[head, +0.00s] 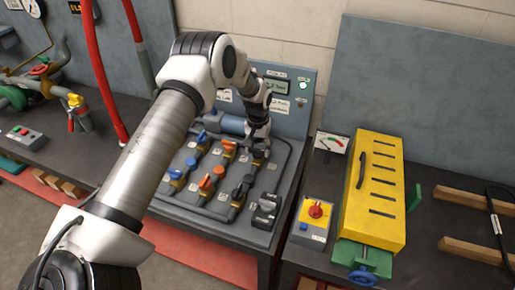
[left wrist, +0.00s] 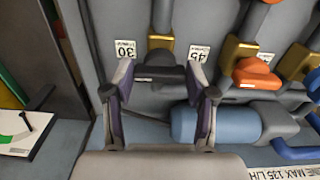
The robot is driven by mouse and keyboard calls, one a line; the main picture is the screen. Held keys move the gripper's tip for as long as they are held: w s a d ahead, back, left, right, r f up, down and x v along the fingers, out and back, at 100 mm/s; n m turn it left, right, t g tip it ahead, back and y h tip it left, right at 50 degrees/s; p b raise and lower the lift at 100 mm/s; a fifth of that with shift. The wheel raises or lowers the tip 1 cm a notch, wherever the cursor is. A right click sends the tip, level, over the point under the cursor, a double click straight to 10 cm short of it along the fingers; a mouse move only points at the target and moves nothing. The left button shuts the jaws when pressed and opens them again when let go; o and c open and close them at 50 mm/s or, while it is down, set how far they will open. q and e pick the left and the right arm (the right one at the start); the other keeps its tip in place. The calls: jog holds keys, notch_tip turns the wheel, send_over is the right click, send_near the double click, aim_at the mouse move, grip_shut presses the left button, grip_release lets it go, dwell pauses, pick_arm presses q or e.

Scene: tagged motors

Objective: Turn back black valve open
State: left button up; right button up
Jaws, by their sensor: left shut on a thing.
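The valve panel (head: 222,216) carries rows of blue, orange and black valve handles on brass bodies. My left gripper (head: 260,143) reaches down over the back of its right column, where it largely hides the back black valve. In the left wrist view, my left gripper (left wrist: 160,80) has one finger on each side of the black valve handle (left wrist: 160,68) and is shut on it. The handle lies crosswise to its pipe, below a brass body (left wrist: 161,42). Small labels reading 30 and 45 flank it. My right gripper is not in view.
A blue cylinder (left wrist: 217,122) lies close beside the gripper. An orange handle (left wrist: 256,73) is on the neighbouring valve. Another black handle (head: 240,191) sits nearer the front. A yellow slotted box (head: 374,190) and a red-knob switch box (head: 314,218) stand to the right.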

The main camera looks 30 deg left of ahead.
pick_arm(q)
jog(key=n, duration=0.8)
jog(key=shift+n+p, duration=0.3)
jog(key=shift+p, duration=0.05)
jog(key=n+p, duration=0.1)
jog(key=n, duration=0.4)
jog(key=shift+f, duration=0.1)
jog(key=shift+f+n, duration=0.1)
jog(key=shift+n, duration=1.9)
jog(key=shift+s, duration=0.1)
